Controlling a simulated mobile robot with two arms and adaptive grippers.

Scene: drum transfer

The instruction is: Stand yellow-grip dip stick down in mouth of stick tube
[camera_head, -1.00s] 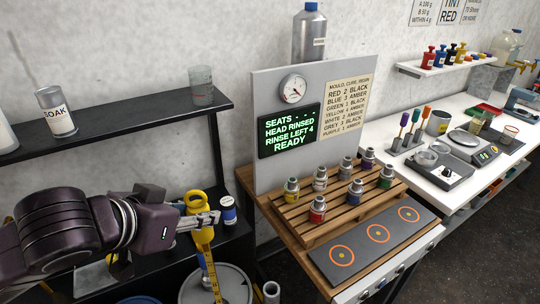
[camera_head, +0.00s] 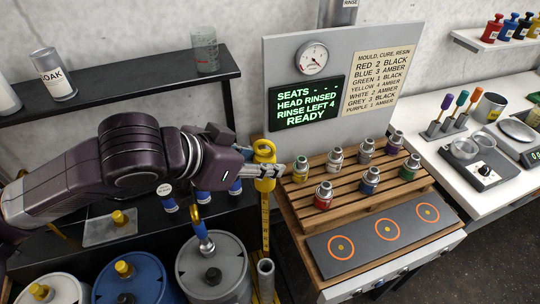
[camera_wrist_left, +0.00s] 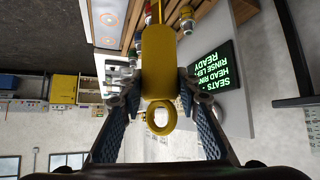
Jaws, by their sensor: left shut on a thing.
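My left gripper (camera_head: 256,172) is shut on the yellow grip of the dip stick (camera_head: 264,153), just below the ring at its top. The yellow ruled stick hangs roughly upright below the gripper. In the left wrist view the grip (camera_wrist_left: 158,60) sits between the two fingers of the gripper (camera_wrist_left: 160,88), with its ring towards the camera. The grey stick tube (camera_head: 267,281) stands at the bottom of the head view, its round open mouth facing up. The stick's lower part lines up with the mouth in the picture; I cannot tell whether its tip is above, behind or inside it.
A wooden rack (camera_head: 293,198) with several small bottles stands close right of the stick. Grey (camera_head: 222,283) and blue (camera_head: 140,284) drums stand left of the tube. A black shelf (camera_head: 150,98) runs behind my left arm.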

